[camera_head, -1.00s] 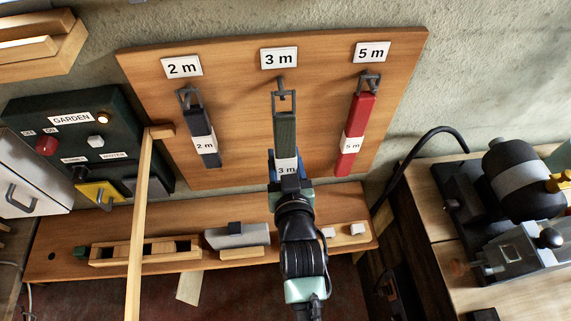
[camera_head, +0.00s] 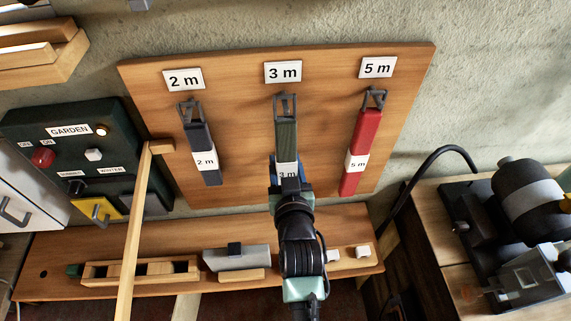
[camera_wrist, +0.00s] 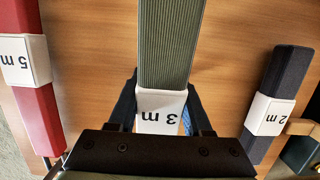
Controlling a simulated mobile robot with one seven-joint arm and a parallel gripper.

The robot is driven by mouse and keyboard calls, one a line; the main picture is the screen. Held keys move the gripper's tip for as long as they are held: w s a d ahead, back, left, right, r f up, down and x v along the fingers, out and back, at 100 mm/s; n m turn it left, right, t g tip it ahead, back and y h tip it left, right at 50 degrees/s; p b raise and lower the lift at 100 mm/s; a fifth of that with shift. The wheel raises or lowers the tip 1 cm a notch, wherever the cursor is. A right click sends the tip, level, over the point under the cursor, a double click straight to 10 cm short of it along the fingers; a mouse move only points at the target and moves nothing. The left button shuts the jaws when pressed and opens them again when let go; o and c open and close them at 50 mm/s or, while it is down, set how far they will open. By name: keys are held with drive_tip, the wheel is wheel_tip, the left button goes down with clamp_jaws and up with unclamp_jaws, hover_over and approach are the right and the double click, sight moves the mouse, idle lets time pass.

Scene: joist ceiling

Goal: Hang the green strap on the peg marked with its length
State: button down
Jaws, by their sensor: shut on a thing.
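The green strap (camera_head: 286,137) with a white "3 m" label hangs upright in front of the wooden board, below the "3 m" sign (camera_head: 283,72). Its metal buckle (camera_head: 285,106) is at the height of the peg under that sign. I cannot tell whether the peg passes through the buckle. My gripper (camera_head: 288,178) is shut on the strap's lower part, around the label. In the wrist view, the gripper's fingers (camera_wrist: 161,108) flank the label on the green strap (camera_wrist: 170,45).
A dark strap (camera_head: 201,146) marked "2 m" hangs to the left, and a red strap (camera_head: 361,145) marked "5 m" to the right. A wooden shelf (camera_head: 130,241) with several items lies below. A light wooden bar (camera_head: 136,230) rises at the left.

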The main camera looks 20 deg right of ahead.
idle(0.4)
drive_tip(key=shift+c, duration=1.2)
unclamp_jaws()
drive_tip(key=shift+s, duration=0.1)
drive_tip(key=b+v, duration=0.2)
drive_tip(key=v, duration=1)
drive_tip(key=shift+s+a+b, duration=0.15)
drive_tip(key=shift+s+b, duration=0.15)
drive_tip(key=shift+s, duration=0.05)
drive_tip(key=shift+r, duration=0.15)
